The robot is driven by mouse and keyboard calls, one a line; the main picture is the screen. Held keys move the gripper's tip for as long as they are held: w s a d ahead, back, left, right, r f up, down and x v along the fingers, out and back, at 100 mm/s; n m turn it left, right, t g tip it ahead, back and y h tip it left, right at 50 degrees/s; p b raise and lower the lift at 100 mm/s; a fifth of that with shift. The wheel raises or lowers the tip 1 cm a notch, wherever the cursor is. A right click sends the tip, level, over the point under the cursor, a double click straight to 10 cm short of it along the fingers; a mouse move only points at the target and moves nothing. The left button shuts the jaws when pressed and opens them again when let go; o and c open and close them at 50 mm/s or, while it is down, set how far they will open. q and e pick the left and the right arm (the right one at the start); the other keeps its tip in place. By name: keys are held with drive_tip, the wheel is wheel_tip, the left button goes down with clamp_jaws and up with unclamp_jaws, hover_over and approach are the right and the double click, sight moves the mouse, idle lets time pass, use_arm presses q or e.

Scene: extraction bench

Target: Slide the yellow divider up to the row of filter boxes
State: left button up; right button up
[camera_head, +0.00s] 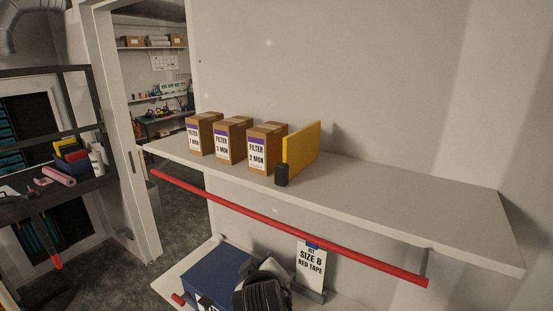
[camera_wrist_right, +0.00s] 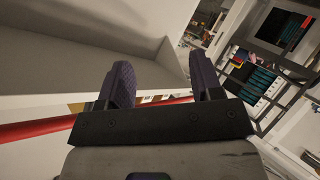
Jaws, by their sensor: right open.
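The yellow divider (camera_head: 302,147) stands upright on the white shelf (camera_head: 400,205), close to the right end of the row of filter boxes. A dark block (camera_head: 282,175) sits at its front lower edge. The row has three brown cartons: the left filter box (camera_head: 204,132), the middle filter box (camera_head: 233,140) and the right filter box (camera_head: 266,147). Any gap between the right box and the divider is hard to judge. My right gripper (camera_wrist_right: 161,78) is open and empty in the right wrist view, near the red rail (camera_wrist_right: 40,130). My left gripper is not seen.
The red rail also runs along the shelf front in the head view (camera_head: 290,229). The shelf right of the divider is clear.

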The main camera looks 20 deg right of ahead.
sight(279, 166)
drive_tip(key=w+a+r+n+t+h+p, duration=0.1)
drive_tip(key=a+r+n+h, duration=0.1)
drive_tip(key=r, duration=0.8)
drive_tip(key=w+a+r+n+t+h, duration=0.1)
drive_tip(key=w+a+r+n, duration=0.1)
drive_tip(key=r, duration=0.7)
drive_tip(key=w+d+n+g+h+p, duration=0.1)
drive_tip(key=w+d+n+h, duration=0.1)
drive_tip(key=n, duration=0.3)
drive_tip(key=w+d+n+g+h+p, duration=0.1)
drive_tip(key=w+d+n+h+p, duration=0.1)
drive_tip(key=d+n, duration=0.3)
drive_tip(key=w+d+f+n+h+p, duration=0.1)
drive_tip(key=w+d+n+h+p, duration=0.1)
drive_tip(key=n, duration=0.4)
drive_tip(key=shift+w+d+n+g+h, duration=0.2)
drive_tip(key=shift+w+d+h, duration=0.2)
drive_tip(key=shift+w, duration=0.2)
drive_tip(key=shift+w+d+n+g+h, duration=0.2)
drive_tip(key=shift+w+d+h, duration=0.2)
drive_tip(key=shift+w, duration=0.2)
drive_tip(key=shift+w+d, duration=0.45)
drive_tip(key=shift+d, duration=0.1)
